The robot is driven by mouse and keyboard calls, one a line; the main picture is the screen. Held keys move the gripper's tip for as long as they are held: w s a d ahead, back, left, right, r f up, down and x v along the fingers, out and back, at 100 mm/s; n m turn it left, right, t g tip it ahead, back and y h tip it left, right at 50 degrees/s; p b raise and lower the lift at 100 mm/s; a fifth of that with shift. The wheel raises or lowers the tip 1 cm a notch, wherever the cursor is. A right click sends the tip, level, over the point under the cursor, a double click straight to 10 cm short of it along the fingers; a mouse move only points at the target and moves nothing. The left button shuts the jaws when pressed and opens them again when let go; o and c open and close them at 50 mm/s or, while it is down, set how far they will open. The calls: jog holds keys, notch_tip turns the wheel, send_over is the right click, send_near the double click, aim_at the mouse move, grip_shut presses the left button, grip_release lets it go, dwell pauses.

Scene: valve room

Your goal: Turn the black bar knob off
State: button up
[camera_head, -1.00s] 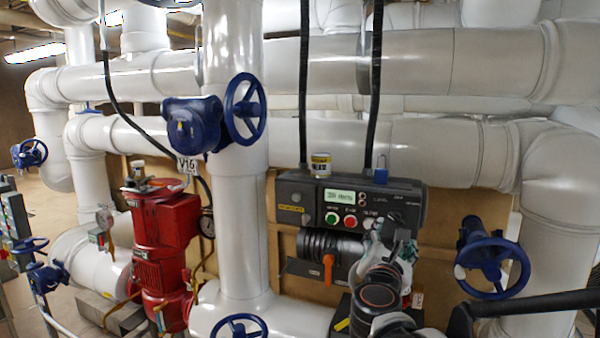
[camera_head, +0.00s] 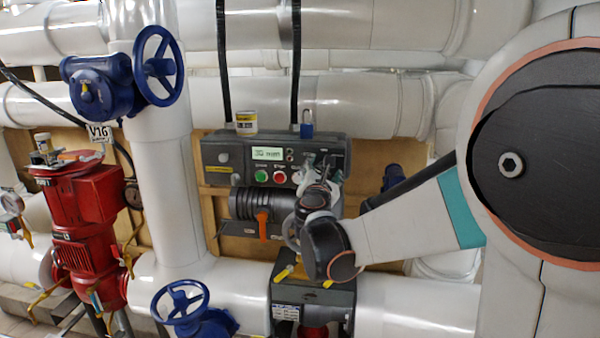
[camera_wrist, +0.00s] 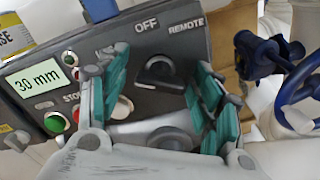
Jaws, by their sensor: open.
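The black bar knob (camera_wrist: 160,72) sits on the dark grey control panel (camera_wrist: 225,62) in the wrist view, just below the word OFF, with REMOTE to its right. I cannot tell clearly where its bar points. My gripper (camera_wrist: 160,66) is open, its teal-padded fingers to the left and right of the knob. It looks empty, and contact with the knob does not show. In the head view my gripper (camera_head: 330,182) is at the right part of the panel (camera_head: 212,150), and the knob is hard to make out there.
The panel has a display (camera_head: 267,153) reading 30 mm, a green button (camera_head: 261,176) and a red button (camera_head: 280,177). An orange lever (camera_head: 262,222) is below. A blue padlock (camera_head: 307,130) and a yellow-white can (camera_head: 246,122) are on top. A blue handwheel (camera_wrist: 300,100) stands right.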

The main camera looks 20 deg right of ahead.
jog(key=c, duration=1.1)
jog(key=shift+m, duration=0.4)
jog(key=m+b, duration=0.2)
jog(key=m, duration=0.3)
jog(key=shift+m, duration=0.3)
jog(key=m+b, duration=0.1)
jog(key=m, duration=0.4)
jog(key=shift+m, duration=0.3)
